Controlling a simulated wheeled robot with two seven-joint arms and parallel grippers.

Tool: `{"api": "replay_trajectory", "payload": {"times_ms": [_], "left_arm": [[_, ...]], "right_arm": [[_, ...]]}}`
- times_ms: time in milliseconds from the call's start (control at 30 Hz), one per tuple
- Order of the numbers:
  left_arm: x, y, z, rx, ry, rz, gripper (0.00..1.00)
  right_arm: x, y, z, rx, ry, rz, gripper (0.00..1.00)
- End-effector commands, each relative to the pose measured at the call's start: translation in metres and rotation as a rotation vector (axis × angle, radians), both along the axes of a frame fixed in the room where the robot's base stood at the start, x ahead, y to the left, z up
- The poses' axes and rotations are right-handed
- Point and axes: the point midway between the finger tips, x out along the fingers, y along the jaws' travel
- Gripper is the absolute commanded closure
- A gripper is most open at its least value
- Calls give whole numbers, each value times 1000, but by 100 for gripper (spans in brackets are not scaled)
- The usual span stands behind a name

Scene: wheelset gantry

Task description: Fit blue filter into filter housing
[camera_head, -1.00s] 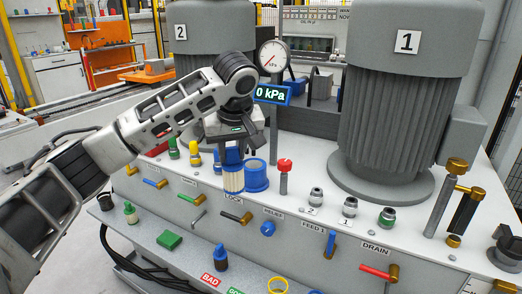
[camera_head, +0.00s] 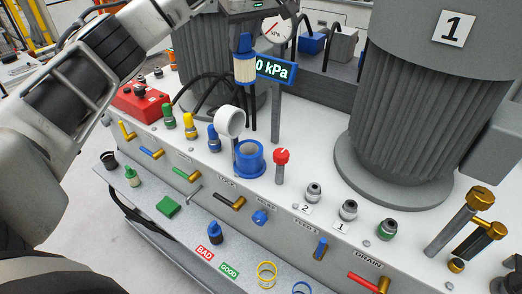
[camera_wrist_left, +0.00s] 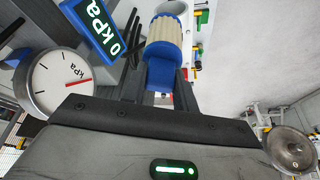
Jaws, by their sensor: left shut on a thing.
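The blue filter (camera_head: 245,68) has a cream pleated body and blue ends. It hangs roughly upright from my left gripper (camera_head: 245,34), well above the deck. In the left wrist view, the fingers (camera_wrist_left: 158,88) are shut on its blue end, and the cream body (camera_wrist_left: 174,38) points away from the gripper. The filter housing is probably the blue open-topped cup (camera_head: 249,160) on the white deck, below the filter and apart from it. A white ring-shaped part (camera_head: 230,121), perhaps its lid, stands upright at its back left. My right gripper is out of view.
A pressure gauge (camera_head: 277,28) and a 0 kPa display (camera_head: 274,70) stand close behind the filter. A red knob (camera_head: 281,156) stands right of the housing. Blue, yellow and green fittings (camera_head: 190,126) stand to its left. Motor 1 (camera_head: 405,130) fills the right.

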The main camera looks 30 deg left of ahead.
Motion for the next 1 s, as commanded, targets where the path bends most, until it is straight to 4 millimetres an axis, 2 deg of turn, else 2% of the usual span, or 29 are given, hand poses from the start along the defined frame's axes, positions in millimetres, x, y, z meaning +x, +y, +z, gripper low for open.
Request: {"api": "replay_trajectory", "payload": {"times_ms": [167,300,433,500,733,1000], "left_arm": [[0,-1,-24,-1,8,0,100],[-1,-1,-63,-4,9,-2,100],[-1,-2,-89,-6,8,1,100],[-1,-2,-110,-6,6,-1,100],[-1,1,-157,1,5,2,100],[-1,1,-220,1,4,3,100]], "right_arm": [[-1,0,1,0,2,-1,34],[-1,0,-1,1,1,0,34],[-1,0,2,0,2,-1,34],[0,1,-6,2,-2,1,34],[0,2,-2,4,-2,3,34],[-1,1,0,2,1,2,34]]}}
